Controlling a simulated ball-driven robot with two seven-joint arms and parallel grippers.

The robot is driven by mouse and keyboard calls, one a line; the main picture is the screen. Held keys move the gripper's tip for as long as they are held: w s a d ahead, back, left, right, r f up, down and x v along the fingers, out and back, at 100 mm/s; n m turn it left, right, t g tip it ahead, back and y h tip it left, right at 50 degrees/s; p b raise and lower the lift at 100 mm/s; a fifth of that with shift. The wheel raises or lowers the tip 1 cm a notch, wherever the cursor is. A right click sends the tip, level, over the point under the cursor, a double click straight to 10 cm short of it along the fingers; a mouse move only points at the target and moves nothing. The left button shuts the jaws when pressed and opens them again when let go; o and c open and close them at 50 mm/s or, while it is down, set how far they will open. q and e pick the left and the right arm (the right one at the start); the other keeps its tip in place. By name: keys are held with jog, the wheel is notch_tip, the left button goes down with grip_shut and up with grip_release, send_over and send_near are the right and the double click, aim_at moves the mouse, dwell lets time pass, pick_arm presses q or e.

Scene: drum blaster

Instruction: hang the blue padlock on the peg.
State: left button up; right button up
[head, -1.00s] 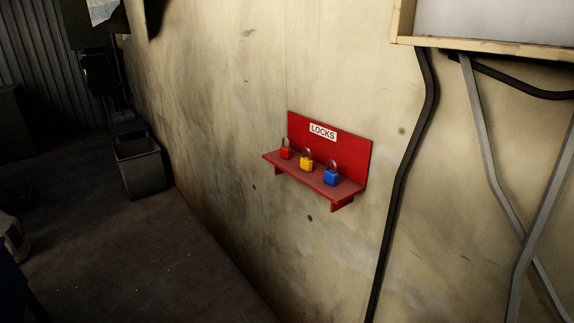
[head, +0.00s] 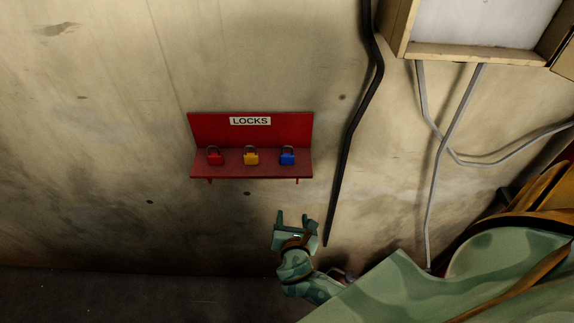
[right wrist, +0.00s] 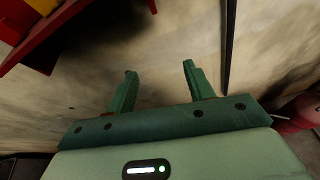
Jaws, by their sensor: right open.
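The blue padlock (head: 287,157) stands upright at the right end of a red wall shelf (head: 223,164) marked LOCKS. My right gripper (head: 295,220) is below and slightly right of the shelf, apart from it, with its fingers pointing up. In the right wrist view its two green fingers (right wrist: 158,82) are spread with nothing between them. The blue padlock does not show clearly in that view. I cannot make out a peg in these frames. My left gripper is not in view.
A yellow padlock (head: 251,157) and a red padlock (head: 215,157) stand left of the blue one. A black cable (head: 350,130) runs down the wall right of the shelf. A framed box (head: 480,50) and grey conduits (head: 447,140) are farther right.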

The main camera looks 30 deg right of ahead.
jog(key=n+t+h+p, duration=0.2)
send_near(287, 161)
jog(key=b+x, duration=0.2)
jog(key=x, duration=0.5)
jog(key=shift+w+d, duration=0.2)
jog(key=shift+b+x, duration=0.45)
jog(key=shift+x, duration=0.35)
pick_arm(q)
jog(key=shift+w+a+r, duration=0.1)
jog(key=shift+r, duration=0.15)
